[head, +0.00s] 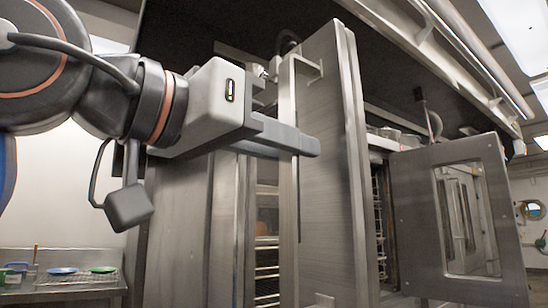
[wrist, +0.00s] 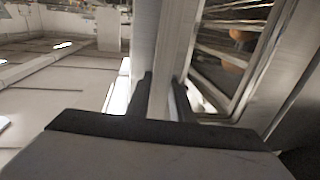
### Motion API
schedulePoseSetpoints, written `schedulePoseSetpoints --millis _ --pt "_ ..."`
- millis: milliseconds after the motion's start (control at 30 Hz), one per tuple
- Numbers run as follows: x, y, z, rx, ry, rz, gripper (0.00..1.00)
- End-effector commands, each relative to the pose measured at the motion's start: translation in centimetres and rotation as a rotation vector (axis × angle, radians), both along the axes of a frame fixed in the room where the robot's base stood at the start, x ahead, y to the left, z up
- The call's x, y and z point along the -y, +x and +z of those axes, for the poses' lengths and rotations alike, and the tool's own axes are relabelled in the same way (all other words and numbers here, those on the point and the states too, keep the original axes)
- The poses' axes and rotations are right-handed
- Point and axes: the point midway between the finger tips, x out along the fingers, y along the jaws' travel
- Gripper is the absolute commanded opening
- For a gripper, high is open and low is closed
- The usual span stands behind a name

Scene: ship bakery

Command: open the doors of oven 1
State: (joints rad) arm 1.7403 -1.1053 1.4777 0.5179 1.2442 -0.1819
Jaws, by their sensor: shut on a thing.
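A tall steel oven door (head: 335,170) stands in the middle of the head view, with a long vertical bar handle (head: 289,215) on brackets on its left side. My gripper (head: 300,143) reaches in from the left and is shut on this handle, in its upper half. In the wrist view the handle (wrist: 163,72) runs up between my two dark fingers (wrist: 160,100). Racks (head: 267,250) show in a gap left of the handle. Another steel door (head: 412,205) with a window stands swung open at the right. No oven number can be read.
A dark hood (head: 230,25) with a steel rail hangs above the oven. At the lower left, a steel counter (head: 70,287) holds green and blue dishes. More racks (head: 379,215) show between the two doors. Pale floor shows left of the handle in the wrist view.

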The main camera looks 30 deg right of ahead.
Motion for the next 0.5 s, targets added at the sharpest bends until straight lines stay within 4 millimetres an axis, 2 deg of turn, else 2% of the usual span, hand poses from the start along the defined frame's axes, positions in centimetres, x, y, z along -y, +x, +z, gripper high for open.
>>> schedulePoseSetpoints --millis 200,500 --pt "-1.13 0.07 -0.09 -0.001 0.000 -0.030 0.00" --pt "-1.19 0.06 -0.13 0.000 0.001 -0.032 0.00"
